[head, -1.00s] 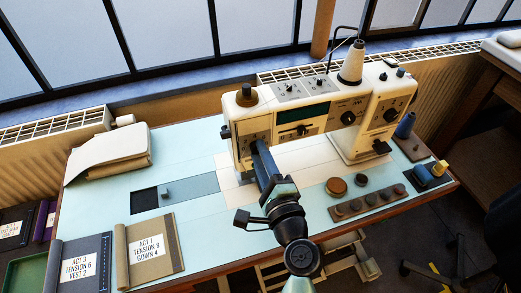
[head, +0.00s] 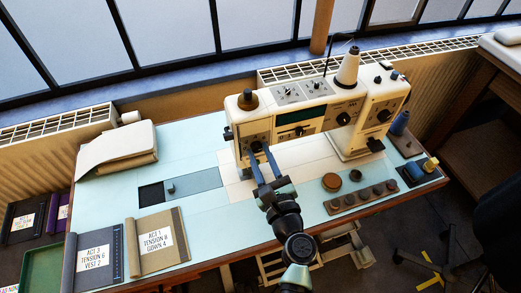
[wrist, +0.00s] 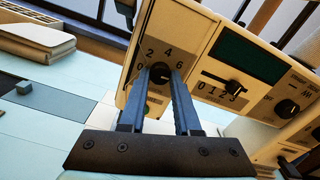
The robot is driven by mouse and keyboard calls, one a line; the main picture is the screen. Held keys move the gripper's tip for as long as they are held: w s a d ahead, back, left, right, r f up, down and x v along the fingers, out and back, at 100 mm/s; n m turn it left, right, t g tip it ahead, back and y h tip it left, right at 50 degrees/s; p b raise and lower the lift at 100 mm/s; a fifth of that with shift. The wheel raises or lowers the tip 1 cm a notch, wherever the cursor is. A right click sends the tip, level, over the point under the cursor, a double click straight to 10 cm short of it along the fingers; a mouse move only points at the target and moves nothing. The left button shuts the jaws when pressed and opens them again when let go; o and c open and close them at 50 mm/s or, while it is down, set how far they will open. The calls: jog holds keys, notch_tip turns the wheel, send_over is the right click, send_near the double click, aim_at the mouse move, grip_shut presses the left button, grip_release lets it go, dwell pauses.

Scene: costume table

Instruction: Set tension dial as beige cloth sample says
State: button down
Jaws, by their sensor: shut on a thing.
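The beige cloth sample (head: 170,257) lies at the table's front left; its label reads ACT 1, TENSION 8, GOWN 4. The tension dial (wrist: 160,69) is a dark round knob low on the left end of the cream sewing machine (head: 300,122). Numbers 0, 2, 4 and 6 show around it in the wrist view; any further marks on its right are hidden by a finger. My gripper (wrist: 160,82) is shut on the dial, one blue finger on each side. I cannot tell clearly where the dial points.
A grey sample (head: 92,262) reading ACT 3, TENSION 6, VEST 2 lies left of the beige one. Folded cloth (head: 117,150) lies at back left. A strip of round pieces (head: 362,197) and a blue spool (head: 400,122) are on the right. The table's middle left is mostly clear.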

jog(key=shift+m+p, duration=0.6)
jog(key=shift+m, duration=0.7)
jog(key=shift+f+m, duration=0.1)
jog(key=shift+m, duration=0.2)
jog(key=c, duration=0.6)
grip_release()
jog(key=v, duration=1.3)
